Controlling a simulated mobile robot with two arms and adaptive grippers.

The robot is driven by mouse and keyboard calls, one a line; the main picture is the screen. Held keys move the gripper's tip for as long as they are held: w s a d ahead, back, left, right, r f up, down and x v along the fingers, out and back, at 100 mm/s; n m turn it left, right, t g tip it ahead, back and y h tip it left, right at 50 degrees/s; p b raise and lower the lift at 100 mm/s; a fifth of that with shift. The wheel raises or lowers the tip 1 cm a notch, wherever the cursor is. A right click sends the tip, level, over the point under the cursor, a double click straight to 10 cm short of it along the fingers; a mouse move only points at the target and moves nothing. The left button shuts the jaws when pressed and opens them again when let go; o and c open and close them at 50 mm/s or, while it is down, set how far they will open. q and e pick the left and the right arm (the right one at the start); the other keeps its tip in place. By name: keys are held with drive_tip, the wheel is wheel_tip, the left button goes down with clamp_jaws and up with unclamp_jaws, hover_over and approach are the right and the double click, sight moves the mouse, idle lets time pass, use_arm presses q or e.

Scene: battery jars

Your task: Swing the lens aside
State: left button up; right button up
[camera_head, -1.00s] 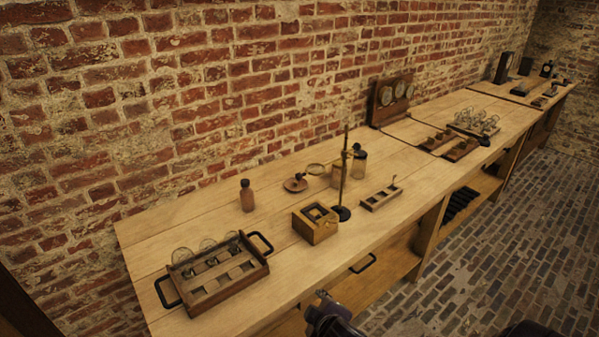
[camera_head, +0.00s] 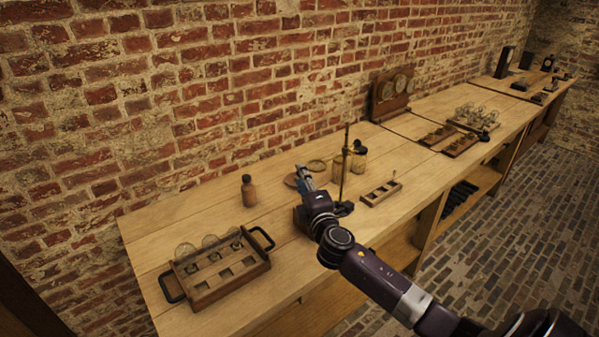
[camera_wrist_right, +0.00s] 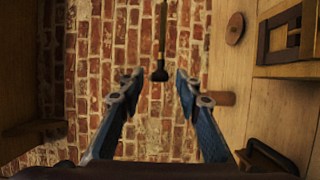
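The lens (camera_head: 317,165) is a small round glass in a thin rim, left of an upright brass stand (camera_head: 346,165) on the bench. My right gripper (camera_head: 303,172) is just left of and below the lens in the head view; I cannot tell if they touch. In the right wrist view its two blue fingers (camera_wrist_right: 158,82) are spread with nothing between them. A brass rod with a black end (camera_wrist_right: 160,50) shows beyond the fingertips; I cannot tell which part of the stand it is. My left gripper is out of view.
A brown bottle (camera_head: 248,190) stands left, glass jars (camera_head: 359,158) behind the stand. A small wooden rack (camera_head: 381,194) lies right.

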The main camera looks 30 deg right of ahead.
drive_tip(key=shift+x, duration=1.3)
drive_tip(key=shift+c, duration=0.2)
clamp_jaws()
